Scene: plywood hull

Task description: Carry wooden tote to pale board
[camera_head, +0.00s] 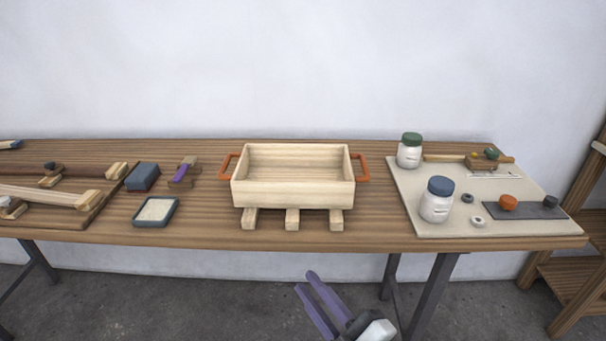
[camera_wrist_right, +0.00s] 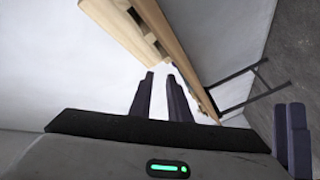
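The wooden tote (camera_head: 292,194) is an open pale box with an orange handle at each end. It stands level on several wooden blocks in the middle of the bench and looks empty. Its pale wood also shows at the top of the right wrist view (camera_wrist_right: 120,32). The pale board (camera_head: 408,186) lies flat on the bench to the right of the tote. My right gripper (camera_head: 306,280) is open and empty, in front of and below the bench edge, apart from the tote. Purple fingers, seemingly my left gripper (camera_wrist_right: 291,132), show at the wrist view's right; their opening is unclear.
The board carries two white jars (camera_head: 437,203), a dark strip with an orange item, and small parts. Left of the tote are a blue block (camera_head: 143,176), a shallow tray (camera_head: 156,211) and a purple-handled tool (camera_head: 182,172). Wooden shelving (camera_head: 570,275) stands at far right.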

